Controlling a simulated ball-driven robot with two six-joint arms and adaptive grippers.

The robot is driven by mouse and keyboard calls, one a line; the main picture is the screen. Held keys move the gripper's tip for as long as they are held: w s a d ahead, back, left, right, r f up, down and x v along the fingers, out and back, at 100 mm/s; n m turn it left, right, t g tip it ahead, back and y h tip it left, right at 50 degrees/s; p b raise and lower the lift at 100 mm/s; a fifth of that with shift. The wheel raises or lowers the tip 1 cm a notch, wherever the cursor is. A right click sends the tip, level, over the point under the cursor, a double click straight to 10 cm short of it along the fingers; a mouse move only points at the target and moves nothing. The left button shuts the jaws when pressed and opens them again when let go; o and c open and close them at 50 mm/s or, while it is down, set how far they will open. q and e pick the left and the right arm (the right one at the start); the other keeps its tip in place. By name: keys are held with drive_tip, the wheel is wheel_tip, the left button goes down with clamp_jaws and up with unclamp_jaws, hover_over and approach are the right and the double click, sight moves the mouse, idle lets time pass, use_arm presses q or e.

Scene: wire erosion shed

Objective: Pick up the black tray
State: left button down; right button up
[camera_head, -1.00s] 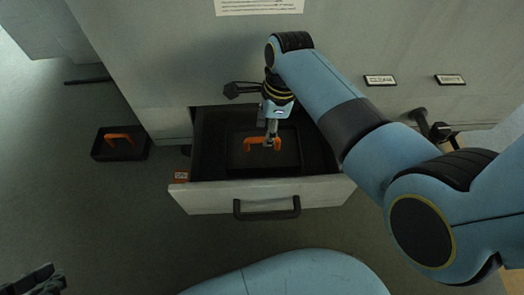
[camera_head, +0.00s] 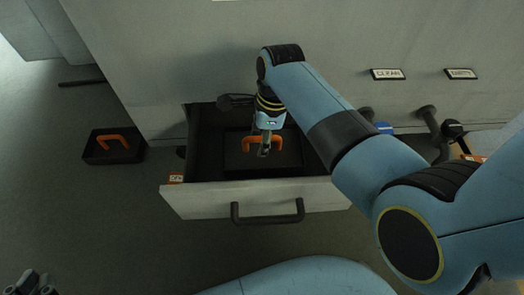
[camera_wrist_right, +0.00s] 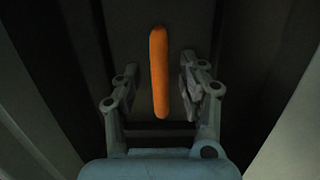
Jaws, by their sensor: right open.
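A black tray (camera_head: 237,160) with an orange handle (camera_head: 247,144) lies inside the open drawer. My right gripper (camera_head: 265,150) is over this tray at the handle. In the right wrist view the right gripper (camera_wrist_right: 160,85) is open, with one finger on each side of the orange handle (camera_wrist_right: 159,75) and gaps showing on both sides. A second black tray (camera_head: 98,155) with an orange handle (camera_head: 115,138) is on the floor to the left of the drawer. My left gripper (camera_head: 32,284) is at the bottom left corner, far from both trays, partly cut off.
The grey cabinet carries two signs, one (camera_head: 387,74) reading CLEAN. The floor left of the drawer is mostly clear.

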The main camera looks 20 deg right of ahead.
drive_tip(key=shift+c, duration=0.3)
clamp_jaws()
drive_tip(key=shift+w+r, duration=0.1)
drive_tip(key=shift+w, duration=0.05)
